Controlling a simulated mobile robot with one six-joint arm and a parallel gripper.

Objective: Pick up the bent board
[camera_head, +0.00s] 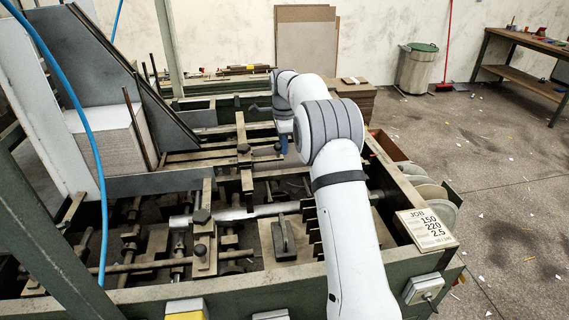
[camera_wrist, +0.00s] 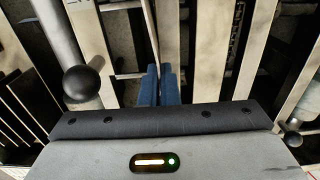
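My gripper (camera_head: 284,144) is low over the feeder's left-to-right bars, its blue fingers pointing down. In the wrist view its two blue fingers (camera_wrist: 160,86) stand close together with a narrow gap. A thin pale strip (camera_wrist: 151,25), perhaps the bent board seen edge-on, runs down the picture to the fingertips. I cannot tell whether the fingers press on it or only stand around it. In the head view no bent board can be made out near the gripper, where my arm hides part of the feeder.
A stack of greyboard (camera_head: 112,140) stands in the feeder's hopper at left. Bars, knobs and a crossbar (camera_head: 242,150) lie close around the gripper. A black knob (camera_wrist: 82,84) is left of the fingers. A job card (camera_head: 427,230) sits on the front right corner.

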